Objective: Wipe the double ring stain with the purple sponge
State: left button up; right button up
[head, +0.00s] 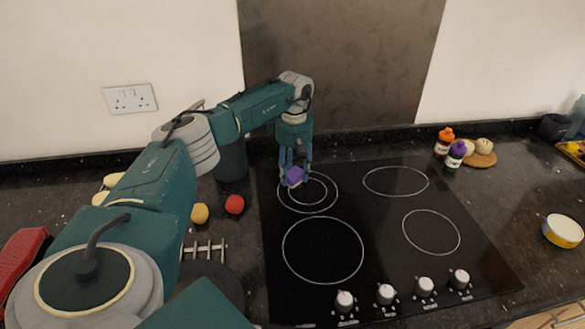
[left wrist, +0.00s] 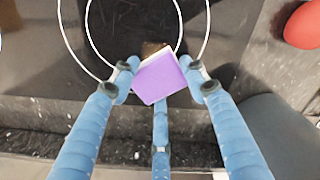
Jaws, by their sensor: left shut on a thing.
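The purple sponge (head: 295,174) is held in my left gripper (head: 295,180), over the double-ring zone (head: 321,209) at the back left of the black hob. In the left wrist view the fingers of the left gripper (left wrist: 161,82) close on the sponge (left wrist: 160,79) from both sides. A small brown stain (left wrist: 151,49) shows just past the sponge's edge, inside the inner ring; the sponge may hide part of it. I cannot tell whether the sponge touches the glass. My right gripper is not in view.
Hob knobs (head: 386,293) line the front edge. A dark canister (head: 232,160), a red tomato-like item (head: 234,204) and a yellow one (head: 200,213) stand left of the hob. Orange-capped (head: 444,142) and purple-capped (head: 455,155) bottles stand behind right. The hob's right side is clear.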

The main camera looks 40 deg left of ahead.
aim_at(294, 181)
pick_arm(q)
jog(key=shift+s+d+r+p, duration=0.2)
jog(key=shift+s+d+p, duration=0.55)
jog(key=shift+s+d, duration=0.15)
jog(key=shift+s+d+f, duration=0.1)
jog(key=shift+s+d, duration=0.05)
jog(key=shift+d, duration=0.1)
jog(key=shift+f, duration=0.15)
jog(key=shift+w+a+f+b, duration=0.2)
jog(key=shift+w+a+b, duration=0.45)
jog(key=shift+b, duration=0.2)
jog(key=shift+w+a+b, duration=0.5)
jog(key=shift+a+b, duration=0.05)
jog(key=shift+a, duration=0.3)
jog(key=shift+r, duration=0.1)
